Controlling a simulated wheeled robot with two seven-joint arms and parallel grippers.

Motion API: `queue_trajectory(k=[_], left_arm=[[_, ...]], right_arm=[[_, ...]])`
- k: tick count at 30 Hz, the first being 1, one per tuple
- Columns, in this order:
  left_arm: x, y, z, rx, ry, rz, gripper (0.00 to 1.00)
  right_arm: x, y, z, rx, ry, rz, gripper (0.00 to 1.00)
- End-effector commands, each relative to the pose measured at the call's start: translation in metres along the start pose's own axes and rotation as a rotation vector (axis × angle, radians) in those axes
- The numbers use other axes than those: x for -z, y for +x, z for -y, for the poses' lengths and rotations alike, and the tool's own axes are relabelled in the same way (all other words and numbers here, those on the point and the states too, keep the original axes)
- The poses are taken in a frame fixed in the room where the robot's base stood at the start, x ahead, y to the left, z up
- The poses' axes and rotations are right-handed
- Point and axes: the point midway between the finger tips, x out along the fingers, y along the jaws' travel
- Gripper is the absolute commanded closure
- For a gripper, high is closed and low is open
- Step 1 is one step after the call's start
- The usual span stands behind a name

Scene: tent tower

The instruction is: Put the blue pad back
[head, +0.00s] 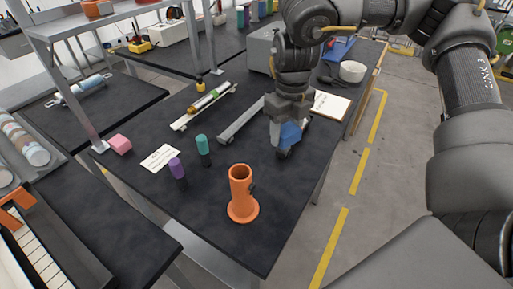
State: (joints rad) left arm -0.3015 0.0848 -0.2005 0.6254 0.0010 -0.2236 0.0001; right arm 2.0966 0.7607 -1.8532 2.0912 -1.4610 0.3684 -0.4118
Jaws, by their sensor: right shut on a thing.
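The blue pad (291,132) is a small blue block at the fingertips of my right gripper (284,143). The gripper points down over the right part of the dark table (226,250) and is shut on the pad. The fingers hide part of the pad. I cannot tell whether the pad touches the table top. My left gripper is not in view.
An orange flanged tube (240,192) stands near the front. Purple (176,167) and teal (203,144) capped cylinders stand left of it. A pink block (120,143), a white card (160,158), a grey bar (240,119) and a white paper board (330,104) lie around.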

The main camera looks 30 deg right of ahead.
Motion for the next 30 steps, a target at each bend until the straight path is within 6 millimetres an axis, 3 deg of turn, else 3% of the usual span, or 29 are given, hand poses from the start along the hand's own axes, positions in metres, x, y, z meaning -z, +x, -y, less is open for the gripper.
queue_trajectory(k=[5, 14, 18, 24, 30], left_arm=[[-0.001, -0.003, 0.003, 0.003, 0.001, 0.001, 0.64], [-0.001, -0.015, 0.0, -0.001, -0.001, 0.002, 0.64], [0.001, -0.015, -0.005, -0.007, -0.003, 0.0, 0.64], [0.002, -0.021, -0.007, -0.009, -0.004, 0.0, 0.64], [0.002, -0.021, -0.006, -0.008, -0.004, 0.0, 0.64]], right_arm=[[-0.01, 0.003, 0.001, -0.001, 0.005, -0.002, 0.68], [-0.082, 0.035, 0.007, -0.001, 0.006, -0.004, 0.68], [-0.107, 0.063, 0.01, -0.001, 0.004, -0.006, 0.68], [-0.129, 0.087, 0.013, 0.002, 0.002, -0.003, 0.68], [-0.134, 0.094, 0.012, 0.0, -0.002, -0.001, 0.68]])
